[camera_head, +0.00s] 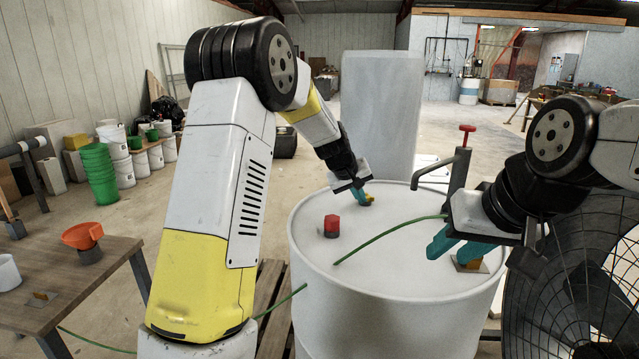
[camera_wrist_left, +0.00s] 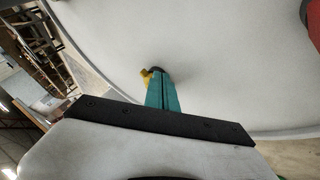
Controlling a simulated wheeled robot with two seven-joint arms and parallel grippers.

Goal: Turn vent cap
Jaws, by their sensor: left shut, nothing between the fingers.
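A white drum (camera_head: 400,255) stands in front of me, and its lid carries several fittings. A small yellow fitting on a dark base (camera_head: 366,199) is near the far rim of the lid. My left gripper (camera_head: 360,192) is shut and empty, its teal fingertips right at this yellow fitting. In the left wrist view the closed fingers (camera_wrist_left: 161,88) partly hide the yellow fitting (camera_wrist_left: 146,76). A red cap (camera_head: 332,223) stands upright on a dark collar, left on the lid. My right gripper (camera_head: 452,246) is open over the right part of the lid, beside another yellow piece (camera_head: 471,264).
A grey pump with a red handle (camera_head: 461,165) rises at the drum's back right. A green hose (camera_head: 390,233) arcs over the lid. A wooden table (camera_head: 70,275) with an orange funnel (camera_head: 82,235) is at left. A wire fan guard (camera_head: 590,280) is at right.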

